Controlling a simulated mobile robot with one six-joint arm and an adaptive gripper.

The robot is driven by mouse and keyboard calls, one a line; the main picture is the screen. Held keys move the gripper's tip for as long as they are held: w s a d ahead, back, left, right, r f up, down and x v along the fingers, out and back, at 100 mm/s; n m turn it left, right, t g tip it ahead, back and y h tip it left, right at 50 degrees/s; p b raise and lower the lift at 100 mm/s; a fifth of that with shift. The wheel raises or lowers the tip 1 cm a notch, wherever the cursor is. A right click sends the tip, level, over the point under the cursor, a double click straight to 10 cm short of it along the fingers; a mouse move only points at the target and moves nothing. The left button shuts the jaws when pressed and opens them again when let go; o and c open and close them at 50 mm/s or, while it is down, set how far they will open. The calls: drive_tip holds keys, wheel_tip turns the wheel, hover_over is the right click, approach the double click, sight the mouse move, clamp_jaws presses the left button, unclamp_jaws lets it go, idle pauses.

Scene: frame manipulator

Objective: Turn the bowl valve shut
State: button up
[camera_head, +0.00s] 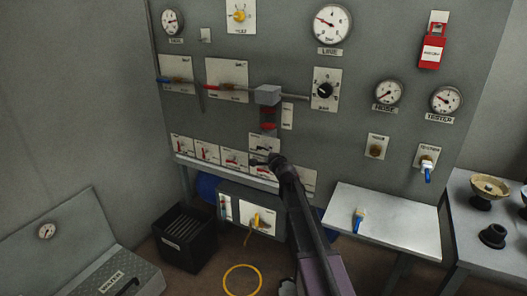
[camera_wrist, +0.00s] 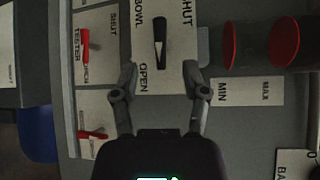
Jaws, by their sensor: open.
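The bowl valve's white plate, marked BOWL, SHUT and OPEN, is at the top middle of the wrist view (camera_wrist: 173,75). Its black lever handle (camera_wrist: 160,40) runs up and down in that picture, with OPEN near its lower end and SHUT at upper right. My gripper (camera_wrist: 160,72) is open and empty, its fingers spread on either side of the plate's lower part. In the head view my gripper (camera_head: 264,157) is in front of the panel, below the red-ended filter bowl (camera_head: 268,122). There the gripper and arm cover much of the valve; its handle cannot be made out.
Lower plates with red levers (camera_head: 205,151) run along the panel's bottom. A MIN/MAX plate (camera_wrist: 247,92) and red discs (camera_wrist: 283,42) are close by in the wrist view. A white table (camera_head: 385,220) stands right of my arm, and a black crate (camera_head: 184,238) at left.

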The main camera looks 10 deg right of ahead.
sight(264, 150)
drive_tip(key=shift+b+x, duration=0.4)
drive_tip(key=shift+x, duration=2.7)
drive_tip(key=shift+c, duration=0.3)
